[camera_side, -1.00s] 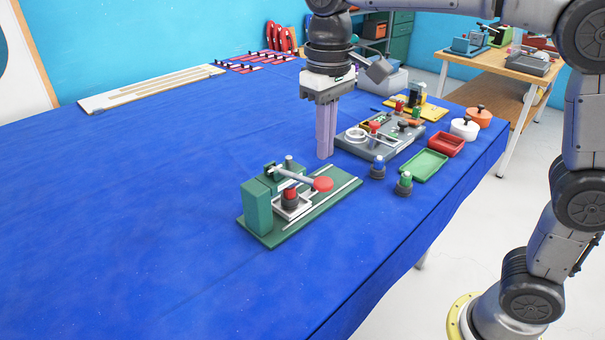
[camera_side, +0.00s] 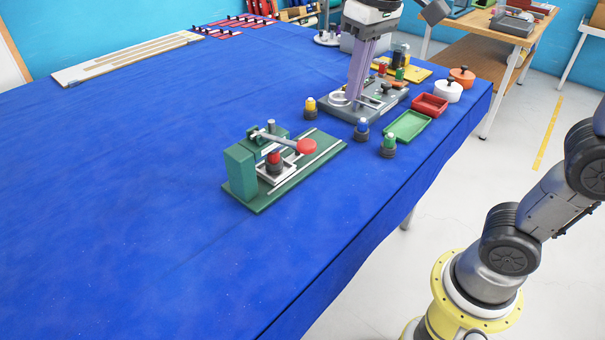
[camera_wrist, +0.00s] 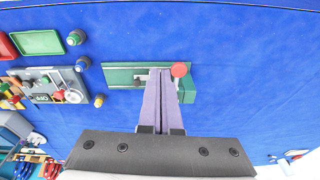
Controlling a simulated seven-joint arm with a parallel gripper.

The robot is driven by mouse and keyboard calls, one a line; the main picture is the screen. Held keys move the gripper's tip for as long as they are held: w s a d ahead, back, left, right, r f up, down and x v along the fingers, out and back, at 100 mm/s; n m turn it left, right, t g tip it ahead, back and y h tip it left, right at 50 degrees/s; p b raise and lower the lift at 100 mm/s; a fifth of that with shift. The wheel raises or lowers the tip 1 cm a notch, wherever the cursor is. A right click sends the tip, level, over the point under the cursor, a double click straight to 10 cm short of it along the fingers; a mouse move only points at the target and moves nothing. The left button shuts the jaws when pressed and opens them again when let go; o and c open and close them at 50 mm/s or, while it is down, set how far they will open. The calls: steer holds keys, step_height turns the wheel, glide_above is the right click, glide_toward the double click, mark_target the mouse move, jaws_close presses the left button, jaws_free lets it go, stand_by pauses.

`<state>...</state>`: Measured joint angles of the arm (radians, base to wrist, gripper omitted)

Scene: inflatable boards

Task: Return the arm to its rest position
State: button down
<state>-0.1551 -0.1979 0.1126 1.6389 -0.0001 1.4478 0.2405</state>
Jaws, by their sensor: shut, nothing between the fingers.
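My gripper (camera_side: 356,98) is at the upper middle right of the side view, its long purple fingers together and empty. In that view the fingers overlap the grey fixture plate (camera_side: 385,104); I cannot tell their exact height. In the wrist view my gripper (camera_wrist: 161,72) points toward the green press (camera_wrist: 120,70), which shows beyond the fingertips. In the side view the green press (camera_side: 240,170) stands on the blue table, its lever with a red knob (camera_side: 306,146) lying across it. A red-topped part (camera_side: 274,160) sits in the white holder of the press.
Yellow (camera_side: 310,107), blue (camera_side: 361,129) and green (camera_side: 388,146) capped parts stand on the table near a green tray (camera_side: 408,126) and a red tray (camera_side: 430,104). White (camera_side: 448,91) and orange (camera_side: 462,76) pots stand by the right edge.

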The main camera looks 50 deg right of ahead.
steer(key=s+d+f+n+t, duration=0.1)
steer(key=s+d+f+t, duration=0.3)
steer(key=s+f, duration=0.7)
steer(key=shift+s+d, duration=0.3)
steer(key=shift+s, duration=0.7)
